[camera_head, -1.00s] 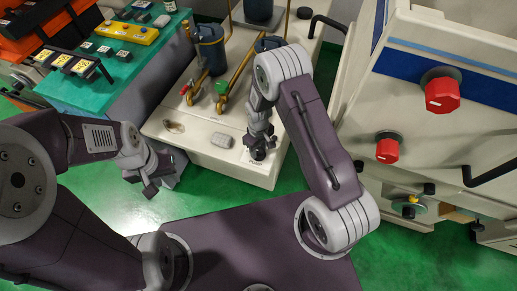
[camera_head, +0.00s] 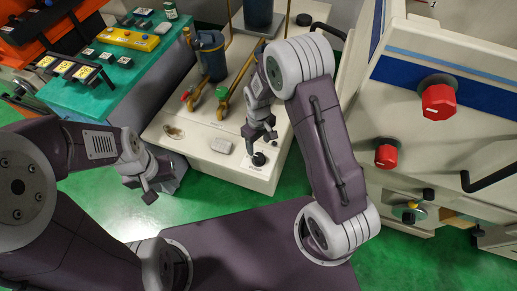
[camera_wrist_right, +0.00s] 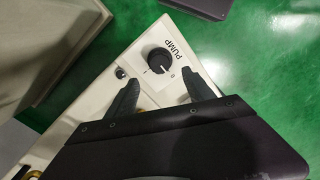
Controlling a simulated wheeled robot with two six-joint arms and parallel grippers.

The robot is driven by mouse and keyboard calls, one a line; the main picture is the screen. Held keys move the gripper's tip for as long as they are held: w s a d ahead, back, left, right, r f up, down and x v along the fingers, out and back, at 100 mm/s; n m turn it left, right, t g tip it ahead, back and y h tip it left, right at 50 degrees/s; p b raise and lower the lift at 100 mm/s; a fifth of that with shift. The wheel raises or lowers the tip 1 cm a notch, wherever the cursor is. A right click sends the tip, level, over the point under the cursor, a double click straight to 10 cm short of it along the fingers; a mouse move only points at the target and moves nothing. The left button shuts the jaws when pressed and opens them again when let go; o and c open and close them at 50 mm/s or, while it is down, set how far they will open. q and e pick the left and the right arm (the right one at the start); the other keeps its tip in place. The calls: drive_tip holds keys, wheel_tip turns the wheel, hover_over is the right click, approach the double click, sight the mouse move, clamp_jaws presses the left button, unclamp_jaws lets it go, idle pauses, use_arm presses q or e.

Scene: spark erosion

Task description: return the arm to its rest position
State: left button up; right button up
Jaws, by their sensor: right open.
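My right gripper (camera_head: 261,136) is open and empty over the front part of the cream machine panel (camera_head: 200,150). The black pump knob (camera_head: 258,159) stands just in front of its fingertips, clear of them. In the right wrist view the two fingers (camera_wrist_right: 162,90) are spread, with the knob (camera_wrist_right: 160,62) beyond them under the word PUMP. The knob's white mark points toward the 0 side. My left gripper (camera_head: 147,190) hangs at the left above the green floor, beside the bench; its jaw opening is too small to make out.
Brass pipes with a red and a green valve handle (camera_head: 222,91) and a blue cylinder (camera_head: 212,57) rise behind the panel. A cream cabinet with red knobs (camera_head: 438,102) stands close on the right. A teal bench (camera_head: 120,75) is at the left. Green floor (camera_head: 215,200) is open in front.

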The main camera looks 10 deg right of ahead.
drive_tip(key=shift+r, duration=0.15)
idle(0.3)
drive_tip(key=d+r+m+t, duration=0.2)
drive_tip(key=d+r, duration=0.2)
drive_tip(key=r, duration=0.6)
drive_tip(key=s+d+m, duration=0.2)
drive_tip(key=s+m, duration=0.2)
drive_tip(key=s, duration=0.9)
drive_tip(key=shift+r+g, duration=0.3)
drive_tip(key=shift+g, duration=0.1)
drive_tip(key=shift+s, duration=0.1)
use_arm(q)
drive_tip(key=shift+c, duration=0.3)
